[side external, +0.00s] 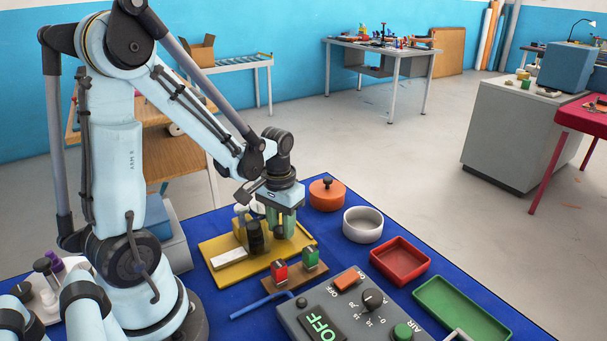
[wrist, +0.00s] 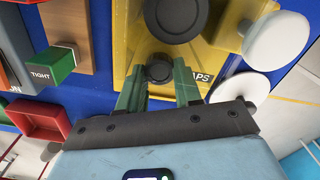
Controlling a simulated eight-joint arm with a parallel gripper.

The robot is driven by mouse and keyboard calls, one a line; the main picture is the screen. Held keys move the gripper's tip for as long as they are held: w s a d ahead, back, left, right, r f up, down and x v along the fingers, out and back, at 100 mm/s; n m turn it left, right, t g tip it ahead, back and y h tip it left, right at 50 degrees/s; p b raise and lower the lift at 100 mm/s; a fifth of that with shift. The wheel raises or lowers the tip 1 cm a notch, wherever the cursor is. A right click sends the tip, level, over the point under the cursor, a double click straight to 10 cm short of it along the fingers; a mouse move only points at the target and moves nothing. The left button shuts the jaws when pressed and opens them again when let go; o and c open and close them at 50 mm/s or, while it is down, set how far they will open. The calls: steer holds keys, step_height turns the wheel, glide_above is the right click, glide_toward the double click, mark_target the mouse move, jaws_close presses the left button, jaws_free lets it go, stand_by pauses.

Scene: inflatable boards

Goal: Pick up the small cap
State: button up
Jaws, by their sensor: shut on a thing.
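The small black cap (wrist: 159,71) sits between the two green fingertips of my gripper (wrist: 159,85) in the wrist view. My gripper is shut on it. A larger black round cap (wrist: 176,16) lies just beyond it over the yellow board (wrist: 130,50), whose lettering is partly covered. In the side view my gripper (side external: 281,224) is low over the yellow board (side external: 217,276), behind a dark upright piece (side external: 256,240). The small cap is not distinct there, and I cannot tell whether it touches the board.
White round pieces (wrist: 278,39) stand right of the fingers in the wrist view. A wooden block with red and green parts (side external: 298,272), a grey control box (side external: 340,310), a red tray (side external: 400,282), a white bowl (side external: 362,237) and an orange pot (side external: 326,199) are nearby.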

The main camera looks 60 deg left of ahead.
mark_target(281, 229)
steer(key=shift+r, duration=0.45)
step_height(281, 229, up, 2)
steer(key=shift+r, duration=0.15)
steer(key=s+d+r, duration=0.2)
steer(key=d+r, duration=0.4)
steer(key=d, duration=0.4)
steer(key=w+r, duration=0.1)
steer(key=w, duration=0.9)
steer(key=shift+w+a+f, duration=0.8)
steer(key=shift+w+f, duration=0.55)
steer(key=shift+w, duration=0.25)
steer(key=shift+w+a+f, duration=0.75)
steer(key=shift+w+f, duration=0.65)
steer(key=shift+w, duration=0.2)
steer(key=shift+w+a+f, duration=0.8)
steer(key=shift+w+f, duration=0.55)
steer(key=shift+w, duration=0.25)
